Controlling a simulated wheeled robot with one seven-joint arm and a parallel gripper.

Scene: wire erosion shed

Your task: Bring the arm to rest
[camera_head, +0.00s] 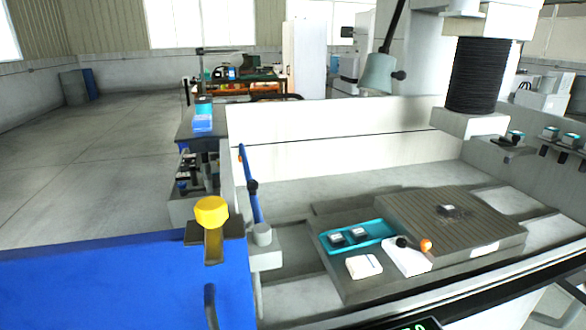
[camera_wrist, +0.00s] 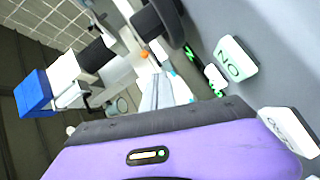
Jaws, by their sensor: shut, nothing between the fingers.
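My gripper (camera_wrist: 164,88) shows in the wrist view as pale, narrow fingers beyond the purple hand (camera_wrist: 190,145). They look closed together, and I see nothing held between them. A grey panel is close on the right of that view, with a green lettered button (camera_wrist: 236,60) and a white lettered button (camera_wrist: 290,130). I cannot tell how far the fingers are from the panel. The head view does not show my arm or gripper.
In the head view, a teal tray (camera_head: 375,229) lies with small pale blocks on the machine bed, near a ribbed plate (camera_head: 410,207). A blue cover (camera_head: 120,285) with a yellow knob (camera_head: 211,212) stands front left. Open floor (camera_head: 90,170) lies at the left.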

